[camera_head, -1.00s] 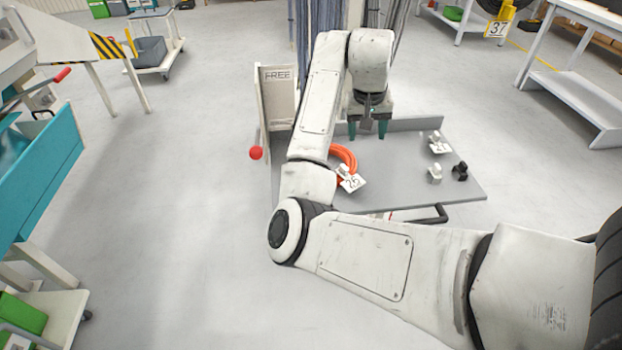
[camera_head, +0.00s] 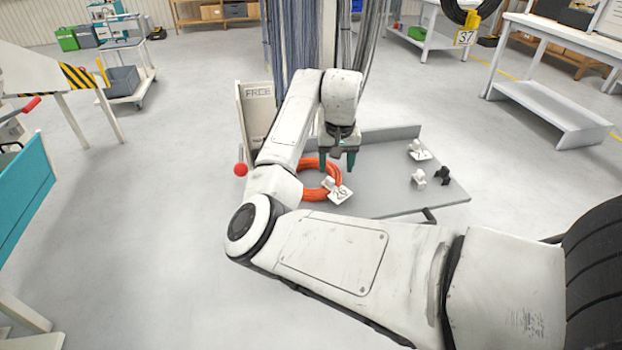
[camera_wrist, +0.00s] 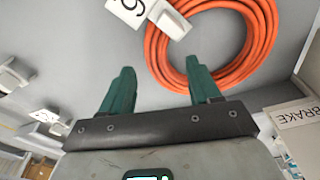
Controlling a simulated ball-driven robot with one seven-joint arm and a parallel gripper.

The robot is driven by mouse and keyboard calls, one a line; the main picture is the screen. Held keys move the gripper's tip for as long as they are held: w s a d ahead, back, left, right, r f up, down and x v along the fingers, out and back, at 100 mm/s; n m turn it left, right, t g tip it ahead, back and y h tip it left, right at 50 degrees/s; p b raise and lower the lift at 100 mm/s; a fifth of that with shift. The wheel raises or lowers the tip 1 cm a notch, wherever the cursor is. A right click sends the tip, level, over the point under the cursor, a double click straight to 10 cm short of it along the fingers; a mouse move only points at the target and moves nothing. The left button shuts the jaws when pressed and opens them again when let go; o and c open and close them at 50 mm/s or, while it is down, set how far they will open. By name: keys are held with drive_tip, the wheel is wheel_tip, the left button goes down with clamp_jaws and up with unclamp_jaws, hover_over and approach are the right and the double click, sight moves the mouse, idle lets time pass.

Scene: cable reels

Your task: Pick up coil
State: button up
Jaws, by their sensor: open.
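An orange cable coil (camera_head: 309,189) lies flat on the grey table (camera_head: 385,190), with a white tag (camera_head: 339,192) numbered 26 or similar at its right side. My arm hides the coil's left part in the head view. The coil also shows in the wrist view (camera_wrist: 266,50), at the top right. My gripper (camera_head: 338,166) is open and empty, its green fingers pointing down near the coil's far right side. In the wrist view my gripper (camera_wrist: 162,78) has both fingers apart, the right fingertip overlapping the coil's near edge. I cannot tell whether they touch.
Small white pieces (camera_head: 418,178) and a black one (camera_head: 442,176) stand on the table's right part. A low rim runs along its back. A sign panel (camera_head: 256,108) and a red ball (camera_head: 240,169) are at its left. Hanging cables (camera_head: 290,45) are behind.

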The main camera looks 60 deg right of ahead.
sight(335, 174)
drive_tip(key=shift+d+f, duration=0.2)
drive_tip(key=shift+f, duration=1.5)
clamp_jaws()
